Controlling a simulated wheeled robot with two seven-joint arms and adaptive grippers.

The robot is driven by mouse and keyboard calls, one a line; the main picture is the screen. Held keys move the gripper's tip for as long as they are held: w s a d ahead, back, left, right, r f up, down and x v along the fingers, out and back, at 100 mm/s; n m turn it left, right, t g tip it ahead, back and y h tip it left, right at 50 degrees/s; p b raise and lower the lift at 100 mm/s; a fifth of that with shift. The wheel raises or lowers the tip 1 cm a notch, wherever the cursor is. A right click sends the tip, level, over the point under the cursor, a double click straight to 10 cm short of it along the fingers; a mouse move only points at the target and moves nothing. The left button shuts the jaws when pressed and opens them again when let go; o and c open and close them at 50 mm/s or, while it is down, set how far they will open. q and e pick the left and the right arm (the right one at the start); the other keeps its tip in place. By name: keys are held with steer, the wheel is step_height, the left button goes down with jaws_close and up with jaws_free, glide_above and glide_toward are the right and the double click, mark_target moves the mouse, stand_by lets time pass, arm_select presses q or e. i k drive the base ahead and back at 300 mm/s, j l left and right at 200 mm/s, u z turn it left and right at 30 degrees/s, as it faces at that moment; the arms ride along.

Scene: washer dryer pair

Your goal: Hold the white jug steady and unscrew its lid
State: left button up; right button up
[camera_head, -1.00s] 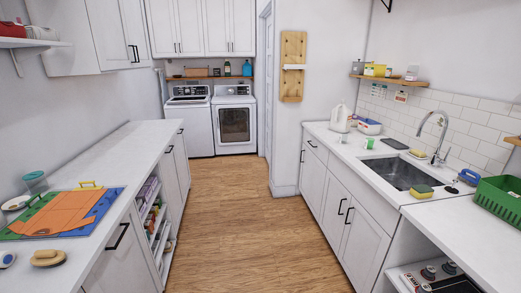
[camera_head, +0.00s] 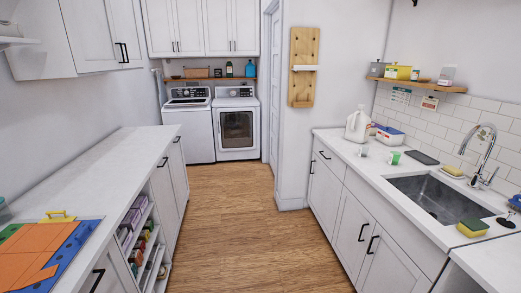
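The white jug (camera_head: 357,125) stands upright on the far end of the right counter, near the wall. Its lid is too small to make out clearly at this distance. A white container with a blue and red top stands just right of it. Neither of my grippers shows in the head view, so nothing can be seen touching the jug.
The right counter (camera_head: 337,143) also bears small cups (camera_head: 394,158), a dark flat item (camera_head: 422,158), a sink (camera_head: 440,198) with a tall faucet (camera_head: 484,155), and sponges. A washer and dryer (camera_head: 236,125) stand at the back. The wooden floor (camera_head: 230,220) between the counters is clear.

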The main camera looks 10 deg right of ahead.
mark_target(358, 125)
steer(key=i, duration=1.6)
steer(key=i+j+z, duration=0.25)
steer(key=i, duration=0.5)
steer(key=i+j+z, duration=0.15)
steer(key=i+z, duration=0.25)
steer(key=i+j+z, duration=0.4)
steer(key=i, duration=0.2)
steer(key=i+j+z, duration=0.45)
